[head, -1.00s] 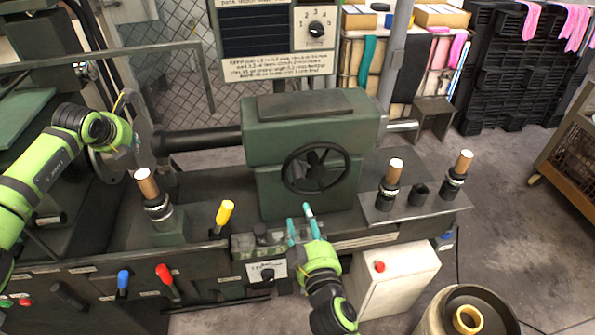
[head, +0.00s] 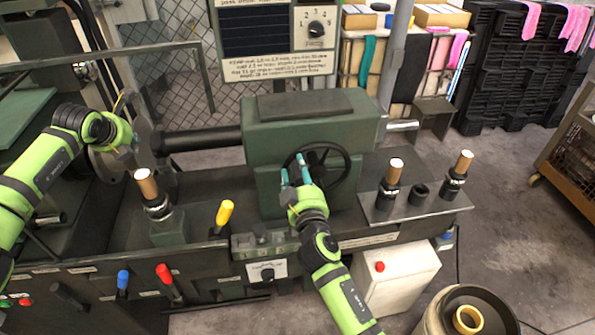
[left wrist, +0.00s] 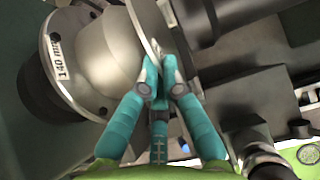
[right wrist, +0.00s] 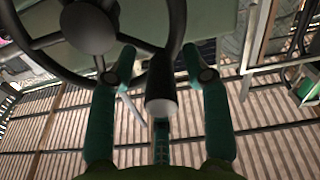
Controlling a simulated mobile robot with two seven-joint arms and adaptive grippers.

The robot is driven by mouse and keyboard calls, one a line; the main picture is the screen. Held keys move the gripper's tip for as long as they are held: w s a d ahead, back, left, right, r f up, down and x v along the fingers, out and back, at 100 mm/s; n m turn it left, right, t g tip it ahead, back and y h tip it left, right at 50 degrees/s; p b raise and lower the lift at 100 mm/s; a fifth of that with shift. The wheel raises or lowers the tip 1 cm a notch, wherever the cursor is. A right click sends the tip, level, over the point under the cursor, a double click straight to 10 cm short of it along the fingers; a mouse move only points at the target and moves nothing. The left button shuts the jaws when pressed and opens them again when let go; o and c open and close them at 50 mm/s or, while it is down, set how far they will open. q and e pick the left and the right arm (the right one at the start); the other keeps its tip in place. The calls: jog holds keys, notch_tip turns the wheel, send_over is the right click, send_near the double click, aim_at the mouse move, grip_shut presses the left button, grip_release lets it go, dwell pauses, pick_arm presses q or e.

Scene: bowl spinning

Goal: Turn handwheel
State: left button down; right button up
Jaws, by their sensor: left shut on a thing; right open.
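The dark handwheel (head: 347,172) is on the front of the green tailstock (head: 300,130). Its spokes and hub (right wrist: 88,28) show in the right wrist view. My right gripper (head: 294,170) is at the wheel's left side. In the right wrist view its open fingers (right wrist: 158,58) stand on either side of the wheel's dark handle (right wrist: 162,85), with gaps visible. My left gripper (head: 137,140) is at the metal disc at the left. In the left wrist view its fingers (left wrist: 157,72) are shut on the thin edge of the metal disc (left wrist: 150,30).
A yellow-topped lever (head: 224,213) and a control box (head: 262,245) stand left of and below my right arm. Posts with wooden tops (head: 391,172) stand right of the wheel. A white box with a red button (head: 395,275) is below. A round form marked 140 mm (left wrist: 90,60) is beside my left gripper.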

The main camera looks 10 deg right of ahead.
jog(key=shift+w, duration=0.25)
grip_shut()
jog(key=shift+a+f+n, duration=0.25)
jog(key=shift+f+n, duration=0.15)
jog(key=shift+n, duration=0.3)
jog(key=shift+a+f+n, duration=0.25)
jog(key=shift+f+n, duration=0.15)
jog(key=shift+n, duration=0.3)
grip_release()
jog(key=shift+s, duration=0.15)
jog(key=s, duration=0.7)
jog(key=shift+s, duration=0.15)
